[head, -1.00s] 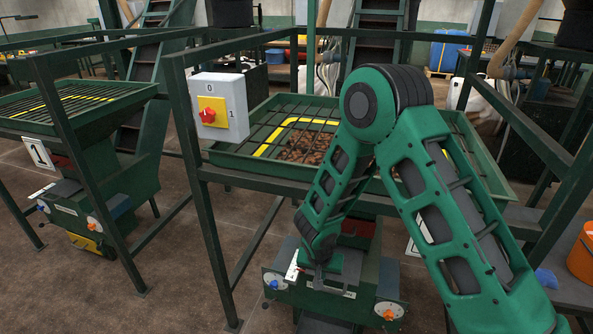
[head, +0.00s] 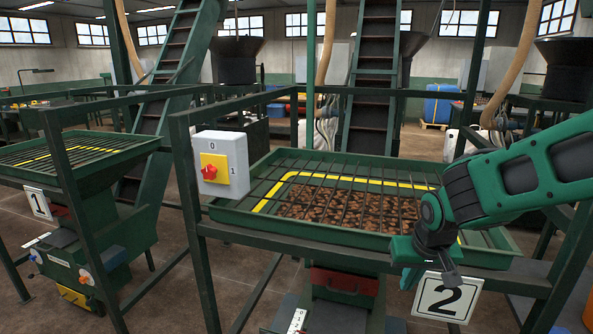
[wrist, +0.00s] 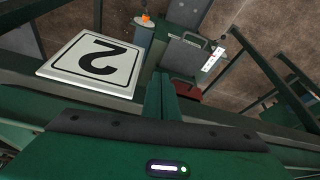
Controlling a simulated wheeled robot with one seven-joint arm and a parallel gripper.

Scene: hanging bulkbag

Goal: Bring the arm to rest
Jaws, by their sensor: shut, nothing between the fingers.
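My arm reaches in from the right edge of the head view, in front of the green grid-topped hopper (head: 235,210) at station 2. My gripper (head: 408,278) is at the hopper's front edge, just left of and above the number 2 sign (head: 447,297), with its fingers pointing down. In the wrist view my gripper (wrist: 168,98) shows two green fingers shut together with nothing between them. The sign (wrist: 95,62) appears upside down beside them. I cannot tell whether the gripper touches the frame.
A white switch box (head: 220,163) with a red knob on a yellow plate is on the frame at left. Brown pieces (head: 335,207) lie under the grid. Dark green frame posts (head: 200,240) stand close around the station. An orange bucket (head: 588,310) is at the far right.

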